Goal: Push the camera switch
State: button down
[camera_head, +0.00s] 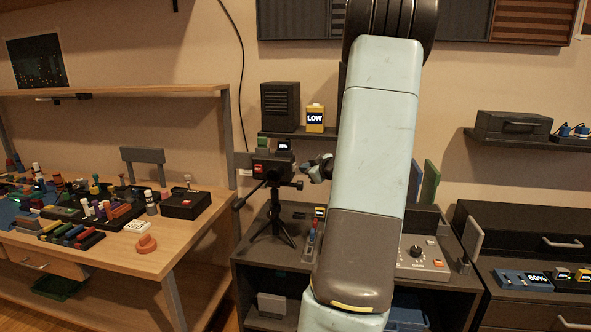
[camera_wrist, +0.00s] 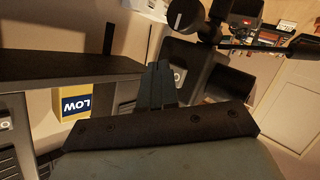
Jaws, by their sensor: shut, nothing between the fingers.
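The black camera (camera_head: 270,165) stands on a black tripod (camera_head: 272,220) left of my arm, below the wall shelf. A small red patch (camera_head: 258,168) shows on its front, and a small lit screen (camera_head: 284,145) sits on top. I cannot tell which part is the switch. My gripper (camera_head: 312,170) is just right of the camera, mostly hidden by my arm; a small gap seems to part them. In the wrist view, my gripper's fingers (camera_wrist: 162,82) are together and empty. The dark camera body (camera_wrist: 192,75) is right of them in that upside-down view.
A yellow-and-blue LOW box (camera_head: 315,118) and a black speaker-like box (camera_head: 280,106) stand on the shelf above. A wooden table (camera_head: 195,230) full of small items is at the left. A control panel with a dial (camera_head: 416,252) is right of my arm.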

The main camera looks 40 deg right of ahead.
jog(key=s+d, duration=0.4)
jog(key=shift+s, duration=0.3)
dwell(0.4)
dwell(0.4)
jog(key=a+r+m+g+h, duration=0.2)
jog(key=a+r, duration=0.3)
jog(key=a, duration=0.4)
jog(key=a+r+m+g+h, duration=0.2)
jog(key=a+r+h, duration=0.1)
jog(key=a+r, duration=0.4)
jog(key=s+a+f+g+y, duration=0.1)
jog(key=s+a+g+y, duration=0.1)
jog(key=s+a, duration=0.9)
jog(key=s+a+f+m+g+y, duration=0.1)
jog(key=s+a+f+g+y, duration=0.1)
jog(key=s+a, duration=0.9)
jog(key=a+g+y, duration=0.1)
jog(key=a, duration=0.2)
jog(key=shift+s+a+y, duration=0.25)
jog(key=shift+s+y, duration=0.15)
